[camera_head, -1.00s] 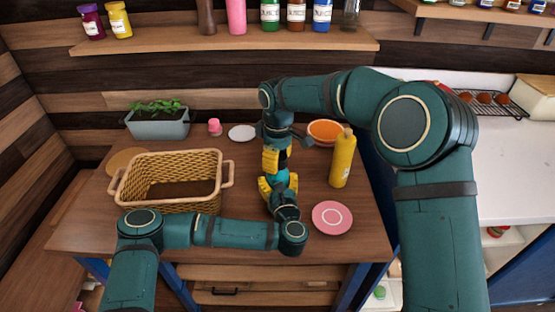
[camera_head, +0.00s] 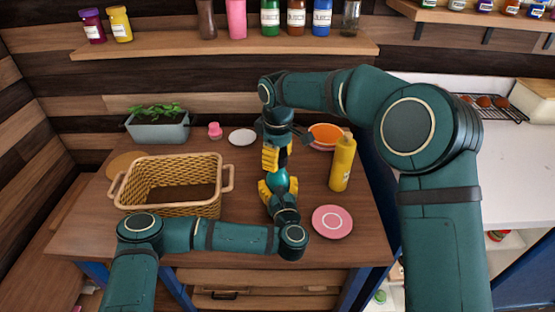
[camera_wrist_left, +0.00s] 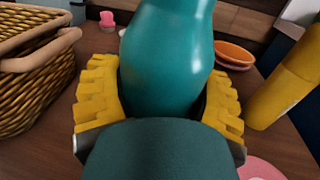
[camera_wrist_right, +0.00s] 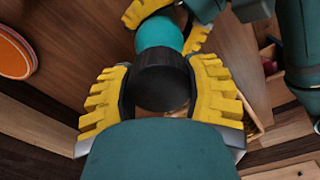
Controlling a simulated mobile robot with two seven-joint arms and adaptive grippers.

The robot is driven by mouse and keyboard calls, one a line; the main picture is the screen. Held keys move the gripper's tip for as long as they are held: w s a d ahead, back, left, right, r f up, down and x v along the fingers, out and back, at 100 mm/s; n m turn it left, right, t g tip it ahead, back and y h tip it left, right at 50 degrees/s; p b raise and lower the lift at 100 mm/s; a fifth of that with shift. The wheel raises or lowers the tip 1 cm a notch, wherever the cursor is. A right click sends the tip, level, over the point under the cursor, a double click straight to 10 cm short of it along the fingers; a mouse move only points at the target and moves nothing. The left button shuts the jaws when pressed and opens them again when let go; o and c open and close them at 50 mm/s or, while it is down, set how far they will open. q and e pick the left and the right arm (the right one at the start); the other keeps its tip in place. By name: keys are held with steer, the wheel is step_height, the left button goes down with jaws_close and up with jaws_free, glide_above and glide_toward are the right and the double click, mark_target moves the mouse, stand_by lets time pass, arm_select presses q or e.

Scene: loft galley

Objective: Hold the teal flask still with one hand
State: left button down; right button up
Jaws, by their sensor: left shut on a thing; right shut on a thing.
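The teal flask (camera_head: 279,181) stands upright, or nearly so, over the middle of the table; its body fills the centre of the left wrist view (camera_wrist_left: 168,55). My left gripper (camera_head: 279,190) is shut around its lower body, with yellow fingers on both sides. My right gripper (camera_head: 273,158) is above, pointing down, shut on the flask's dark lid (camera_wrist_right: 160,85). The right wrist view shows this lid at the end of the teal body (camera_wrist_right: 158,35). I cannot tell whether lid and flask are apart. The flask's base is hidden.
A wicker basket (camera_head: 170,208) stands left of the flask. A yellow bottle (camera_head: 342,163) and a pink plate (camera_head: 332,221) are to the right. An orange bowl (camera_head: 324,136), a white plate (camera_head: 242,136) and a planter (camera_head: 158,127) are at the back.

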steer(key=shift+r, duration=0.15)
steer(key=shift+r, duration=1.9)
arm_select(q)
jaws_free()
steer(key=shift+s, duration=0.1)
steer(key=s+d, duration=0.2)
steer(key=s, duration=0.9)
steer(key=shift+s+d, duration=0.15)
steer(key=shift+s, duration=0.2)
arm_select(e)
steer(key=shift+f, duration=0.1)
